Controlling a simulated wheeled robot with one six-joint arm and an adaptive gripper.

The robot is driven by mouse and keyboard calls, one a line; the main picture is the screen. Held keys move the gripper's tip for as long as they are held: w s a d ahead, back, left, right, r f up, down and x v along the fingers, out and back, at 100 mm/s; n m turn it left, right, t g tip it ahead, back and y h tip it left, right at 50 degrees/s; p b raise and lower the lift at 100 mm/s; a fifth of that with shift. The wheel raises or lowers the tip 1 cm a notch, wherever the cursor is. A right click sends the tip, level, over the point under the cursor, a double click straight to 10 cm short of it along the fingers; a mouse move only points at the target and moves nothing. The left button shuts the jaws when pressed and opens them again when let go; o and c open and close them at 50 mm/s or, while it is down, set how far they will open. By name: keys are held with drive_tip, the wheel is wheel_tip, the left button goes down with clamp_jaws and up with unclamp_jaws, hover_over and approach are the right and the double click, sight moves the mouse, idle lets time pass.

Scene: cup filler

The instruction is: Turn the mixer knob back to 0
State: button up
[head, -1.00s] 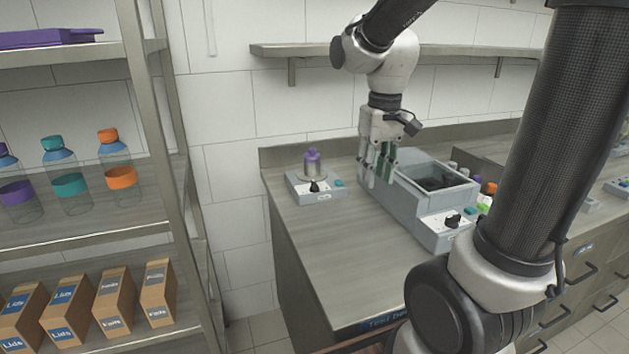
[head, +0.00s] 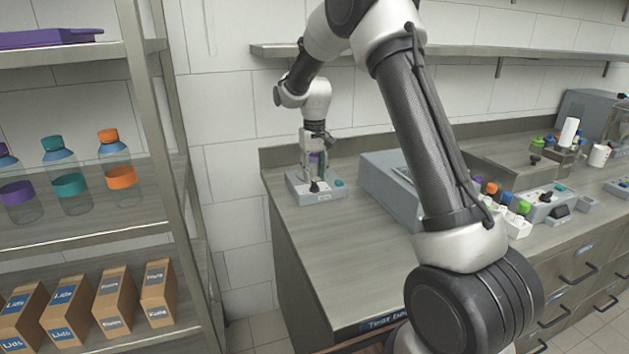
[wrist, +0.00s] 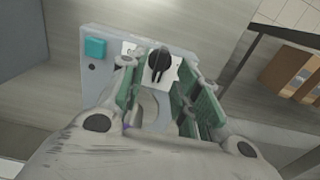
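The mixer (head: 329,192) is a small pale box at the left end of the counter, with a black knob (head: 314,187) and a teal button (head: 338,183) on its front. A purple bottle (head: 317,159) stands on it, partly hidden by my gripper (head: 313,168). In the wrist view the black knob (wrist: 158,62) sits on a white dial plate, just beyond my fingertips; its exact setting is too small to read. My gripper (wrist: 158,80) is open, with its green-padded fingers apart and the knob roughly in line with the gap. Contact with the knob cannot be made out.
A larger grey machine (head: 379,186) stands right of the mixer, partly behind my arm. Several coloured-cap vials (head: 492,189) are farther right. A shelf rack (head: 190,190) with bottles and boxes stands at the left. The front left counter is clear.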

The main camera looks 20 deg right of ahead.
sight(315, 185)
drive_tip(key=shift+f, duration=1.35)
clamp_jaws()
